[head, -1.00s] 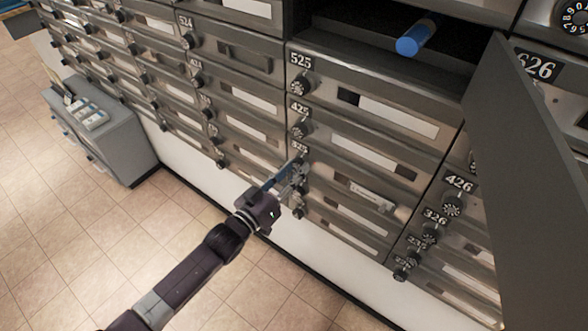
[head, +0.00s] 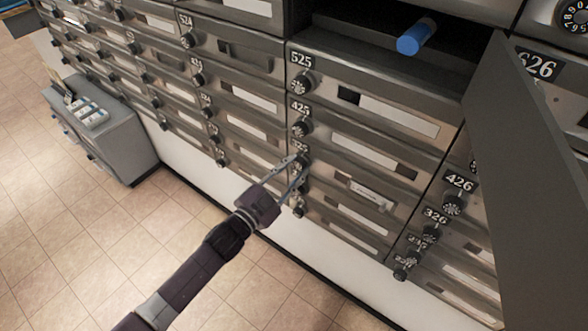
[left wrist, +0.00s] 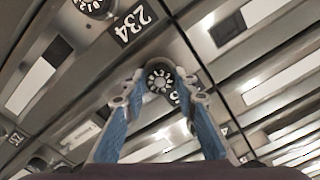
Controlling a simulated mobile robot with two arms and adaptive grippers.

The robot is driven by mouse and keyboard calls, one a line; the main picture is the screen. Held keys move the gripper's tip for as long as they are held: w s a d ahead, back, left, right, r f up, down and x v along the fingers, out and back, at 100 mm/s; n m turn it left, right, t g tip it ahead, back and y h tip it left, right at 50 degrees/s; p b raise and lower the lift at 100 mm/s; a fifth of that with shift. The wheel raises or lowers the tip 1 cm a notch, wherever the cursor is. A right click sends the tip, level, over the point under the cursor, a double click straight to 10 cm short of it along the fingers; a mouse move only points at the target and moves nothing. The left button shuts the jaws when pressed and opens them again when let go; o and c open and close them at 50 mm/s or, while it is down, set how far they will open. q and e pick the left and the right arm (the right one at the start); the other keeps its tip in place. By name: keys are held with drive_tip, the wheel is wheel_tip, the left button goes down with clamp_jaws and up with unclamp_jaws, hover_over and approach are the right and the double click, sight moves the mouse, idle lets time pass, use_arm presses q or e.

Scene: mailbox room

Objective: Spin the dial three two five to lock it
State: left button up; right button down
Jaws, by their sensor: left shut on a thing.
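The dial of mailbox 325 is a small dark knob with white numbers, and it shows in the left wrist view (left wrist: 160,77) between my fingers. In the head view it is mostly hidden behind my left gripper (head: 298,168), and the 325 plate beside it is largely covered. My left gripper is shut on this dial, with one blue-padded finger on each side of it in the left wrist view (left wrist: 163,82). The mailbox 325 door (head: 335,172) is closed. My right gripper is not in view.
Dial 425 (head: 301,128) sits just above, and dial 525 (head: 302,82) above that. An open door (head: 530,170) stands out at the right. A blue cylinder (head: 417,36) lies in the open compartment. A grey cabinet (head: 110,135) stands left; the tiled floor (head: 90,235) is clear.

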use_arm(q)
drive_tip(key=shift+f+m, duration=0.1)
drive_tip(key=shift+m, duration=1.5)
drive_tip(key=o, duration=1.2)
drive_tip(key=shift+c, duration=0.2)
drive_tip(key=shift+a, duration=0.1)
drive_tip(key=v, duration=1.2)
